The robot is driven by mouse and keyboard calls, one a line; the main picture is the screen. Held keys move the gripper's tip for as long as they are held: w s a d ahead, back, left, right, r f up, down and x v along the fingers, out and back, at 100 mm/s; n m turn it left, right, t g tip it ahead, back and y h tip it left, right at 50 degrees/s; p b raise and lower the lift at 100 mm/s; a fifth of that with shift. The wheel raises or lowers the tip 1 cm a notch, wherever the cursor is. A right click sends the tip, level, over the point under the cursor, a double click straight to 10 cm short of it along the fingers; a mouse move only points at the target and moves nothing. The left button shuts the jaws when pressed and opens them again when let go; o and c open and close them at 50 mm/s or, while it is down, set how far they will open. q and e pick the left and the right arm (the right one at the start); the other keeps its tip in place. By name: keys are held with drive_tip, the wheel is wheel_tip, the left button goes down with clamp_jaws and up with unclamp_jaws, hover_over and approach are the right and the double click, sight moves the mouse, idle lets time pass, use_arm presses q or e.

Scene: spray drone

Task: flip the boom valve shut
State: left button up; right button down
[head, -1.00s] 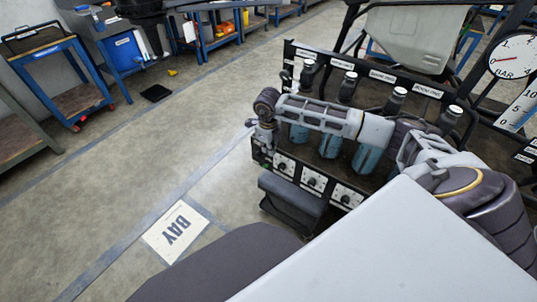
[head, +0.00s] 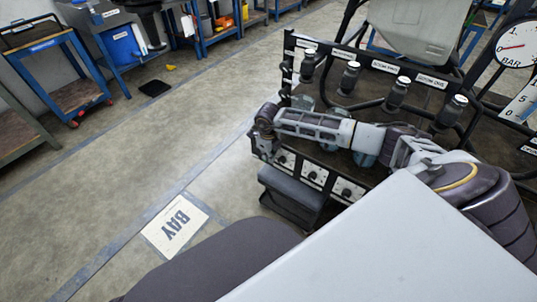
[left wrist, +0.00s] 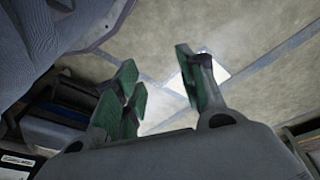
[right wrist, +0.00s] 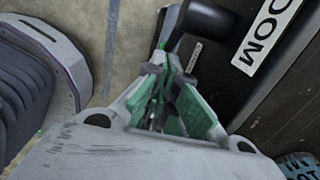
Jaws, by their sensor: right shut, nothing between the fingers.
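A row of several dark valve handles stands on the machine panel; the leftmost handle (head: 307,65) and the one beside it (head: 349,77) stand upright. Labels behind them seem to read BOOM, but I cannot tell which valve is the task's. My right gripper (head: 263,148) is below and left of the leftmost handle, its fingers mostly hidden. In the right wrist view the gripper (right wrist: 167,85) is shut and empty. A dark rounded part (right wrist: 205,22) is just beyond its fingertips; contact is unclear. My left gripper (left wrist: 160,75) is open and empty above the floor.
A label (right wrist: 268,38) reading BOOM, cut off, is on the dark panel in the right wrist view. A pressure gauge (head: 516,47) stands at the right. Small knobs line the panel's lower front (head: 314,174).

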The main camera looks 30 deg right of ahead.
drive_tip(key=shift+f, duration=0.1)
wheel_tip(320, 180, up, 10)
drive_tip(key=shift+s+a+f+b, duration=0.15)
drive_tip(key=shift+s+a+b, duration=0.05)
drive_tip(key=shift+a+b, duration=0.15)
idle(1.4)
idle(0.5)
